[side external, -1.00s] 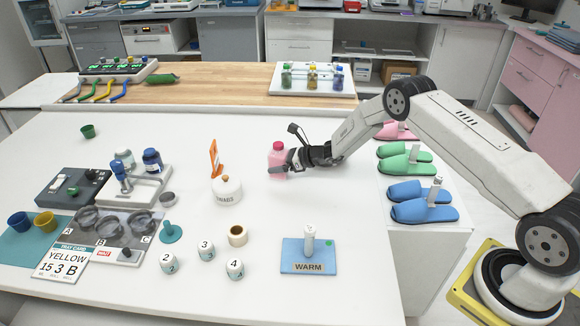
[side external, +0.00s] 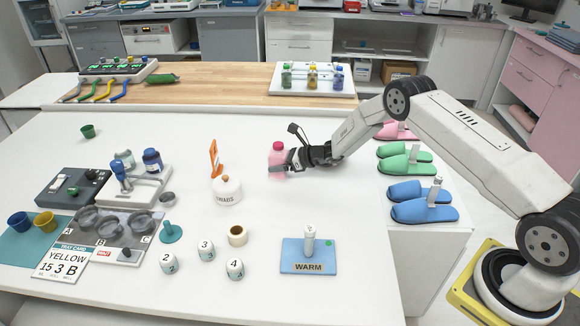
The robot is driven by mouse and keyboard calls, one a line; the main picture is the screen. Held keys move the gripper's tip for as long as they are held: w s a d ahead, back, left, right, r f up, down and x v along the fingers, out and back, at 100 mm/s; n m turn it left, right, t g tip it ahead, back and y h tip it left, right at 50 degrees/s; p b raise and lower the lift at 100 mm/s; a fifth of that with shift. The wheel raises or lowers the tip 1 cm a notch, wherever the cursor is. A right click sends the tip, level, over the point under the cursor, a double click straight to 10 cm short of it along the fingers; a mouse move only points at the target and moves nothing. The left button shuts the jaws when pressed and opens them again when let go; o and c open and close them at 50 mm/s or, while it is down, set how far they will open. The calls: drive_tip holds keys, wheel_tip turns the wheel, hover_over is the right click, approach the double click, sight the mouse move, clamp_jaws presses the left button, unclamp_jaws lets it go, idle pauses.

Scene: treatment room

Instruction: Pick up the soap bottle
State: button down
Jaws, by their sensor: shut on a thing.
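A pink bottle with a darker pink cap, the soap bottle (side external: 277,152), stands upright on the white table near its middle. My gripper (side external: 280,168) reaches in from the right at low height and is shut on the bottle's body. The dark fingers cover part of the bottle's lower side. I cannot tell whether the bottle's base touches the table or is slightly above it.
A white swabs jar (side external: 227,192) and an orange upright piece (side external: 214,160) stand left of the bottle. A blue WARM pad (side external: 309,256) lies in front. A white tray of small bottles (side external: 338,86) is behind. Slippers (side external: 422,204) lie at the right. The table behind the bottle is clear.

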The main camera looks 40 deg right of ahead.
sight(284, 151)
drive_tip(key=shift+r, duration=0.25)
drive_tip(key=shift+r, duration=1.35)
drive_tip(key=shift+s+r, duration=0.15)
drive_tip(key=shift+r, duration=0.15)
drive_tip(key=s+r, duration=0.9)
drive_tip(key=s, duration=0.4)
drive_tip(key=shift+s+a+r, duration=0.15)
drive_tip(key=shift+s+a, duration=0.15)
drive_tip(key=shift+a, duration=0.05)
